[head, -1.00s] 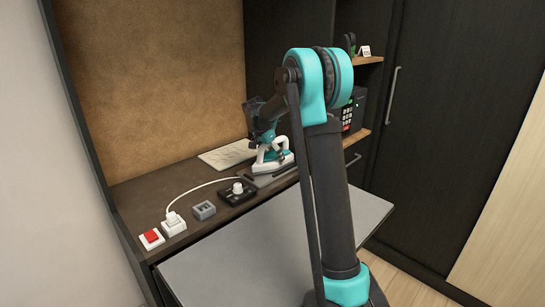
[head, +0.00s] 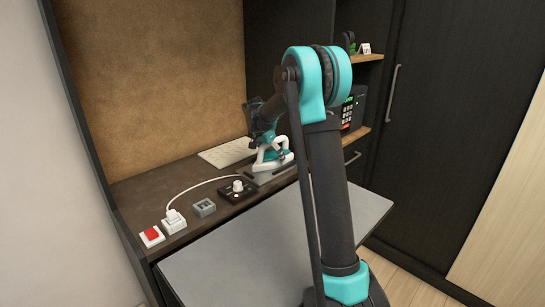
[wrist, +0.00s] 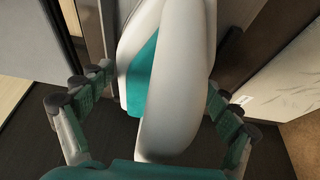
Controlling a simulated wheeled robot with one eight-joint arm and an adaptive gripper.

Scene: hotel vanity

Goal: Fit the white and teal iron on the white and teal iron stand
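The white and teal iron (wrist: 180,85) fills the middle of the wrist view, close to the camera. My gripper (wrist: 162,85) has its two fingers apart, one on each side of the iron, with narrow gaps that look open. In the head view my gripper (head: 268,140) is low over the back of the counter, above a white and teal shape (head: 272,160), which appears to be the iron. A dark grey flat piece (head: 272,176) lies under it. I cannot tell whether that is the iron stand, as my gripper and arm hide part of this area.
On the dark counter (head: 150,195) stand a red-and-white switch (head: 152,236), a white plug in a socket (head: 174,221), a grey block (head: 204,208) and a black box with a knob (head: 238,190). A pale sheet (head: 226,153) lies behind. The grey front panel (head: 240,260) is bare.

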